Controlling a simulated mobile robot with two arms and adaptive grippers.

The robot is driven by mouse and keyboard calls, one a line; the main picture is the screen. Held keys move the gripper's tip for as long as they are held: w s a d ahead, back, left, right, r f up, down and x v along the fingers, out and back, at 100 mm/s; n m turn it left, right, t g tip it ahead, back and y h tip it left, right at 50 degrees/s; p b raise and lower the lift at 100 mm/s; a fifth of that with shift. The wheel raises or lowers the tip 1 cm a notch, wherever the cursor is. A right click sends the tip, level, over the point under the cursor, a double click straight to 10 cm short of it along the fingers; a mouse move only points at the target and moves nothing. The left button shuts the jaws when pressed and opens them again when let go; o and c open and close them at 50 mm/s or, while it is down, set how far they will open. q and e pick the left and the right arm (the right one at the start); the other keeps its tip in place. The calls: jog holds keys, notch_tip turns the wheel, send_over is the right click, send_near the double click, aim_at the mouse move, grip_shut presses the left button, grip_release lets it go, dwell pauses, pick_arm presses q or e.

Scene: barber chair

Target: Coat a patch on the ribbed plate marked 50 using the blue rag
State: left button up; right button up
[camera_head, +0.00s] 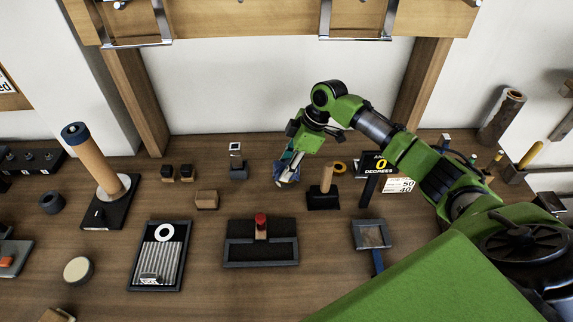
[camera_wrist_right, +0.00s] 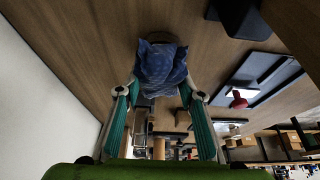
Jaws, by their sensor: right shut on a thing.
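My right gripper (camera_head: 289,168) is above the far middle of the table, its arm reaching in from the right. It is shut on the blue rag (camera_head: 283,172). In the right wrist view the blue rag (camera_wrist_right: 162,68) is a crumpled bundle between the green fingers of the gripper (camera_wrist_right: 163,88). A ribbed plate (camera_head: 162,262) in a dark frame lies at the left front, with a white ring at its far end. I cannot read a 50 on it. A small white card (camera_head: 398,185) at the right reads 50 and 40. My left gripper is not in view.
A dark tray with a red knob (camera_head: 261,221) lies right of the ribbed plate. A wooden block (camera_head: 206,200), a post on a black base (camera_head: 326,190) and a degrees sign (camera_head: 377,165) stand nearby. A tall wooden cylinder (camera_head: 92,160) stands at the left.

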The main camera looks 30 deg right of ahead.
aim_at(286, 165)
jog(key=shift+f, duration=0.45)
jog(key=shift+s+f, duration=0.1)
dwell(1.9)
notch_tip(286, 165, up, 7)
jog(key=p, duration=0.7)
dwell(0.3)
jog(key=shift+a, duration=0.1)
dwell(0.4)
